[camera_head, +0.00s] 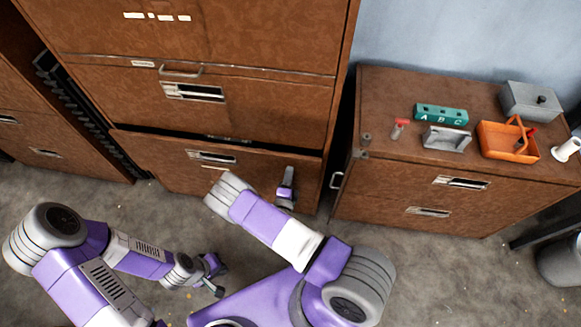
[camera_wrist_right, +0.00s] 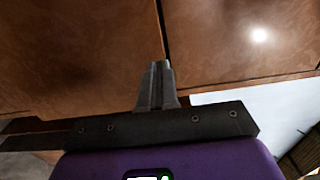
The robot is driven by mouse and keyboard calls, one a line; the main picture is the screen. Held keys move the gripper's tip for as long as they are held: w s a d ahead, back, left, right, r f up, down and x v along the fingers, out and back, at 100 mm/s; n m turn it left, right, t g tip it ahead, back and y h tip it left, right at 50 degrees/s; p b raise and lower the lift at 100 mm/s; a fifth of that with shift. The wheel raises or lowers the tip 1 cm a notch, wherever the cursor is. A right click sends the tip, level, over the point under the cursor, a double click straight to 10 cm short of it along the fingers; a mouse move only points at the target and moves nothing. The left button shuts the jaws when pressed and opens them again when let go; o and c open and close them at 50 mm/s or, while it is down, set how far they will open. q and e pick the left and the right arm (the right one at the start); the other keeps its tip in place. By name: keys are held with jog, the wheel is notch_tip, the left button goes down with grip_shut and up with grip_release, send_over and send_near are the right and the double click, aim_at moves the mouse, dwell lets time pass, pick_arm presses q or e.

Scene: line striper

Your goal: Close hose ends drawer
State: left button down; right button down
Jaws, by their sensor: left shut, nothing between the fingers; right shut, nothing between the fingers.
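The tall brown cabinet has a lower drawer (camera_head: 160,163) that stands slightly out, with a dark gap along its top edge. Its metal label handle (camera_head: 212,157) is in the middle of the front, and its label is too small to read. My right gripper (camera_head: 289,172) is shut and empty at the right part of this drawer front; I cannot tell whether it touches. In the right wrist view its closed fingers (camera_wrist_right: 156,85) point at brown panels with a dark seam between them. My left gripper (camera_head: 218,275) is shut and empty, low over the floor.
The drawer above (camera_head: 120,95) looks shut. A low brown cabinet (camera_head: 385,190) stands to the right, holding a green ABC block (camera_head: 441,114), an orange basket (camera_head: 492,141) and a grey box (camera_head: 531,100). A grey bin (camera_head: 560,262) stands at far right. Grey floor is open in front.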

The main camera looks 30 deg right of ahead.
aim_at(292, 159)
pick_arm(q)
jog(key=shift+f+b, duration=0.3)
jog(key=shift+f, duration=0.1)
pick_arm(e)
jog(key=shift+x, duration=1.7)
